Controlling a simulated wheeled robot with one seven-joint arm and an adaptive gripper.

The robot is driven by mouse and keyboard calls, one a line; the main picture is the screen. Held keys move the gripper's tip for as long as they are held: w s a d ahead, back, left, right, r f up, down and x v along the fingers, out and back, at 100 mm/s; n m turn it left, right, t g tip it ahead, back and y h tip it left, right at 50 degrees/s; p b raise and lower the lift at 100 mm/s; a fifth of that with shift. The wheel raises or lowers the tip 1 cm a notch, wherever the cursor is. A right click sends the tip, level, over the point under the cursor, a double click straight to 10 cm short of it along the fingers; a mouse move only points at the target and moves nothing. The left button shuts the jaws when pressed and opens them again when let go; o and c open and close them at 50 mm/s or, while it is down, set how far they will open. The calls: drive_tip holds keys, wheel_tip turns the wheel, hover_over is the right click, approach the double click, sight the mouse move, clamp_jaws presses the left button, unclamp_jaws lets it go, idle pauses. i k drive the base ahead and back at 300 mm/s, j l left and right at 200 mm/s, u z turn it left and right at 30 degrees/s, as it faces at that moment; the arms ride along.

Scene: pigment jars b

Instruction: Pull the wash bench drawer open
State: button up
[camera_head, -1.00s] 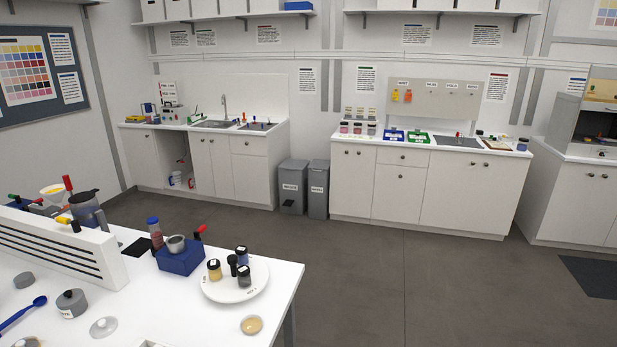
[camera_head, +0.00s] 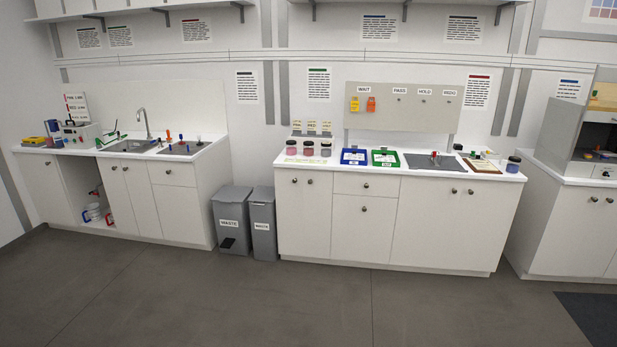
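The wash bench, with a sink (camera_head: 131,147) and a tall tap (camera_head: 145,124), stands along the back wall at the left. Its drawer (camera_head: 173,173) is at the top right of its front, below the counter, and looks shut. A small dark knob shows on the drawer front. A cupboard door lies below the drawer, and an open bay is at the bench's left part. The bench is across the floor from me. My gripper is not in view.
Two grey waste bins (camera_head: 231,222) stand just right of the wash bench. A second bench (camera_head: 440,222) with jars (camera_head: 308,149) and blue and green trays (camera_head: 385,158) is further right. The grey floor (camera_head: 250,300) in front is clear. A dark mat (camera_head: 595,318) lies at the lower right.

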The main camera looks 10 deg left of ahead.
sight(176, 172)
drive_tip(key=i+j+u, duration=0.15)
drive_tip(key=i+u, duration=0.15)
drive_tip(key=i, duration=0.25)
drive_tip(key=i+u, duration=0.3)
drive_tip(key=i, duration=0.25)
drive_tip(key=i+u, duration=0.35)
drive_tip(key=i, duration=0.2)
drive_tip(key=i+l+u, duration=0.3)
drive_tip(key=i, duration=0.25)
drive_tip(key=i+l+u, duration=0.1)
drive_tip(key=i+u, duration=0.2)
drive_tip(key=i, duration=2.6)
drive_tip(key=i+j+z, duration=0.15)
drive_tip(key=i+z, duration=0.15)
drive_tip(key=i, duration=1)
